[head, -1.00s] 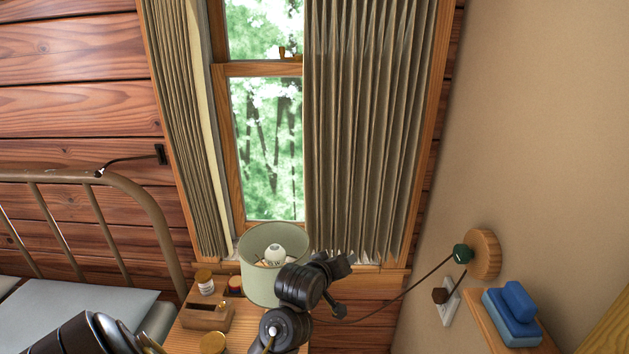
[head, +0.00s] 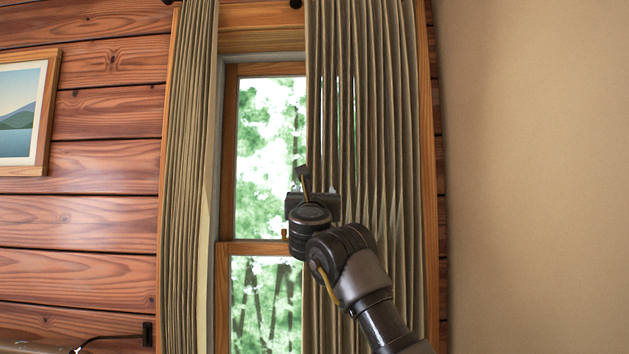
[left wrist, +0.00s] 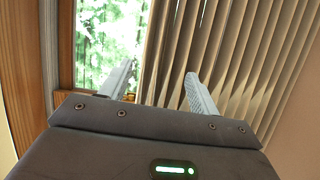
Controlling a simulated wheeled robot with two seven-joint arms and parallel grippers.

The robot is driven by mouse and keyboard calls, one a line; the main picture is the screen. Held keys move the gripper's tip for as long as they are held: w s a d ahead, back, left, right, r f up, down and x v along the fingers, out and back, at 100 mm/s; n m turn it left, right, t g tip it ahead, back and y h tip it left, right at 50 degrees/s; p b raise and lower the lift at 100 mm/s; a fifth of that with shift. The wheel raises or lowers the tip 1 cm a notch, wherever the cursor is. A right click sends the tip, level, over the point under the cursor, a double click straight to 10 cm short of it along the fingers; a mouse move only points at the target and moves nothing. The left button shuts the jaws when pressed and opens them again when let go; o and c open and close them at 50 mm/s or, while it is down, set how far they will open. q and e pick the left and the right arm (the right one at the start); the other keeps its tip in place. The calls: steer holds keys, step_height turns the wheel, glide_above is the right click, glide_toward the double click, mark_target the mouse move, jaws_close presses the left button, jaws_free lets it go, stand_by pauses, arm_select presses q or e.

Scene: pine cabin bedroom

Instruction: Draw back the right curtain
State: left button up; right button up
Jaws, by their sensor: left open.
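The right curtain (head: 385,120) is grey-brown and pleated. It hangs over the right part of the window, and its inner edge runs down near the middle of the glass. My left gripper (head: 303,184) is in front of this inner edge, beside the wooden bar between the panes. In the left wrist view the two fingers of my left gripper (left wrist: 160,70) are apart, with the inner edge of the right curtain (left wrist: 215,45) showing between and beyond them. I cannot tell whether they touch the cloth. My right gripper is not in view.
The left curtain (head: 188,160) hangs gathered at the window's left side. Bright glass (head: 262,150) shows between the curtains. A framed picture (head: 25,115) hangs on the log wall at left. A plain beige wall (head: 540,180) stands at right.

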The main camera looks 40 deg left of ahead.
mark_target(314, 178)
arm_select(q)
steer(key=p+x, duration=0.1)
steer(key=x, duration=0.2)
steer(key=p+x, duration=0.2)
steer(key=x, duration=0.1)
steer(key=r+p+x, duration=0.1)
steer(key=p+x, duration=0.1)
steer(key=x, duration=0.1)
steer(key=shift+a+r, duration=0.15)
steer(key=shift+a, duration=0.15)
steer(key=shift+w+a+r+p, duration=0.15)
steer(key=shift+w+a+p, duration=0.15)
steer(key=shift+w+p, duration=0.2)
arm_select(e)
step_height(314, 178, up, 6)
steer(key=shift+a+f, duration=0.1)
arm_select(q)
steer(key=shift+c, duration=0.3)
jaws_close()
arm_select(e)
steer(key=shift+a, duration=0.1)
arm_select(q)
steer(key=shift+w+n, duration=0.1)
steer(key=shift+n, duration=0.2)
